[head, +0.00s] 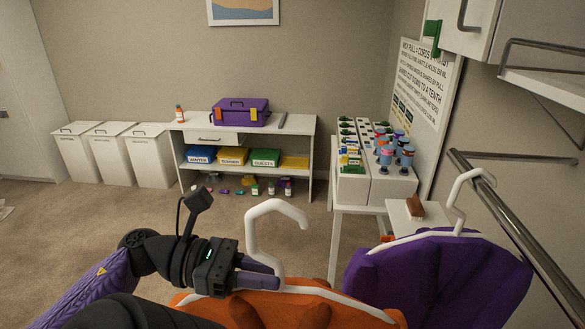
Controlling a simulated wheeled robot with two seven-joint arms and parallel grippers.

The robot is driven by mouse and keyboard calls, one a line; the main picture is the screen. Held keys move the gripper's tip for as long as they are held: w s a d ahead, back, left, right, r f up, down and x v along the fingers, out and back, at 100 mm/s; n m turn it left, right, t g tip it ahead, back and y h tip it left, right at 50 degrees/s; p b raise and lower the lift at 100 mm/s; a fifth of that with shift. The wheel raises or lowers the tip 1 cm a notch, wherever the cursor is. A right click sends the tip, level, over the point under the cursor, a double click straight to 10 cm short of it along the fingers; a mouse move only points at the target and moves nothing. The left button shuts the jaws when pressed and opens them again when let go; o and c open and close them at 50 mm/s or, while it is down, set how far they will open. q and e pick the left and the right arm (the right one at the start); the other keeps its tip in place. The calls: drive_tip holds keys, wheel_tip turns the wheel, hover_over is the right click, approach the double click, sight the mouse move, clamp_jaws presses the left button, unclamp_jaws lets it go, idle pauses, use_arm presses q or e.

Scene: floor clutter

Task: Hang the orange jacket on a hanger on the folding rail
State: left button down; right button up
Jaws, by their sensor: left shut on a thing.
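The orange jacket (262,312) is at the bottom centre, on a white hanger (283,208) whose hook stands upright above it. My left gripper (262,281) is shut on the hanger near the base of its hook. The lower part of the jacket is cut off by the picture edge. The metal rail (518,222) runs diagonally down the right side, apart from the orange jacket's hanger. A purple garment (440,275) hangs at the rail on another white hanger (459,200), its hook at the bar. My right gripper is not in view.
A white stand with bottles (378,178) and a small shelf with a brush (415,207) are behind the purple garment. A wall shelf (545,88) juts out upper right. A low bench (305,135) and white bins (110,150) line the back wall. Carpet between is mostly clear.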

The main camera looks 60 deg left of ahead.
use_arm(q)
drive_tip(key=f+b+v, duration=0.2)
drive_tip(key=b+v, duration=0.1)
drive_tip(key=v, duration=1.5)
drive_tip(key=shift+s+a+b, duration=0.3)
drive_tip(key=shift+a+b, duration=0.05)
drive_tip(key=shift+b, duration=0.05)
drive_tip(key=shift+r, duration=0.15)
